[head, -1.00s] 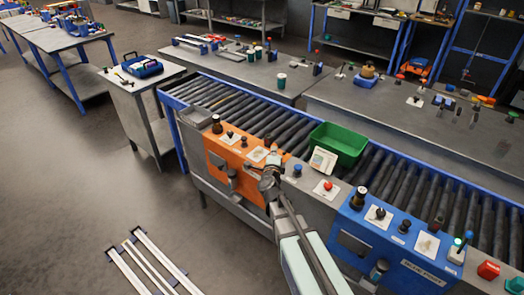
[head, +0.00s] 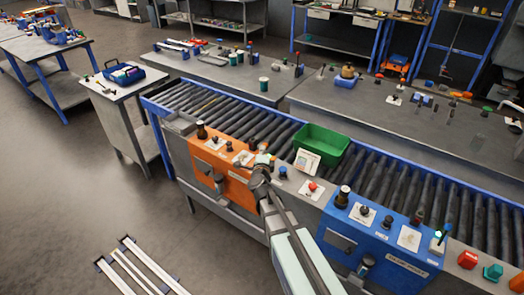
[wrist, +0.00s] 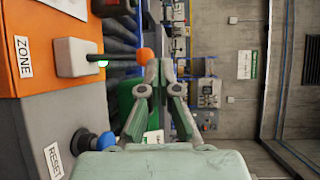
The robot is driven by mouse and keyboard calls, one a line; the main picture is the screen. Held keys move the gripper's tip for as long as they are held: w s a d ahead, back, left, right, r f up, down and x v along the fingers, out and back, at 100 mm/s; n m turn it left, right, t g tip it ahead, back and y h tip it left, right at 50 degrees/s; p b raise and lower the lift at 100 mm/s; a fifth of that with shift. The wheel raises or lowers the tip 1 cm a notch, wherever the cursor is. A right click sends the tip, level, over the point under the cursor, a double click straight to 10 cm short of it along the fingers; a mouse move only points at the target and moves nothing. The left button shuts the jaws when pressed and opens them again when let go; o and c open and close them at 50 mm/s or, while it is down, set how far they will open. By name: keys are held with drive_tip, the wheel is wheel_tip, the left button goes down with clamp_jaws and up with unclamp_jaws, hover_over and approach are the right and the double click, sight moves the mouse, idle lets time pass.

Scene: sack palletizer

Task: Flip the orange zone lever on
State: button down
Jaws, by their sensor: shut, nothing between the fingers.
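The orange zone lever shows in the wrist view as a thin stick with an orange ball tip (wrist: 145,56). It stands out from a white plate (wrist: 78,57) on the orange panel (wrist: 28,75), beside the ZONE label. A small green light shows by the plate. My gripper (wrist: 162,66) is shut and empty, with its fingertips right beside the orange ball; I cannot tell whether they touch it. In the head view my gripper (head: 264,162) is over the right end of the orange panel (head: 232,184), and largely hides the lever.
A blue RESET button (wrist: 92,143) is on the grey panel near my gripper. A green bin (head: 320,145) sits on the roller conveyor behind. A red button (head: 312,187) and a blue panel (head: 340,240) with more controls are to the right.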

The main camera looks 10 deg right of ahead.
drive_tip(key=s+r+p, duration=0.1)
drive_tip(key=s+r, duration=0.6)
drive_tip(key=s, duration=0.3)
drive_tip(key=shift+s+a+r, duration=0.15)
drive_tip(key=shift+s+a, duration=0.05)
drive_tip(key=shift+a, duration=0.25)
drive_tip(key=s+a+f+n+g+y, duration=0.3)
drive_tip(key=a+f+n+g+y, duration=0.1)
drive_tip(key=a+f+n+y, duration=0.55)
drive_tip(key=s+a+f+n+g+h, duration=0.1)
drive_tip(key=s+a+f+n+g, duration=0.1)
drive_tip(key=s+f+n+g, duration=0.75)
drive_tip(key=s+d+f+g+h, duration=0.1)
drive_tip(key=s+d+f+g, duration=0.2)
drive_tip(key=s+f, duration=0.5)
drive_tip(key=s+d+f+n+g+h, duration=0.1)
drive_tip(key=s+f, duration=0.7)
drive_tip(key=s, duration=0.9)
drive_tip(key=s+d+f+n+g+h+b, duration=0.1)
drive_tip(key=s+d+f+g, duration=0.4)
drive_tip(key=s, duration=0.7)
wheel_tip(320, 180, down, 4)
drive_tip(key=d+h, duration=0.1)
drive_tip(key=d, duration=0.1)
drive_tip(key=shift+s+d+g+h, duration=0.15)
drive_tip(key=shift+d+g+h, duration=0.15)
drive_tip(key=shift+g+h, duration=0.05)
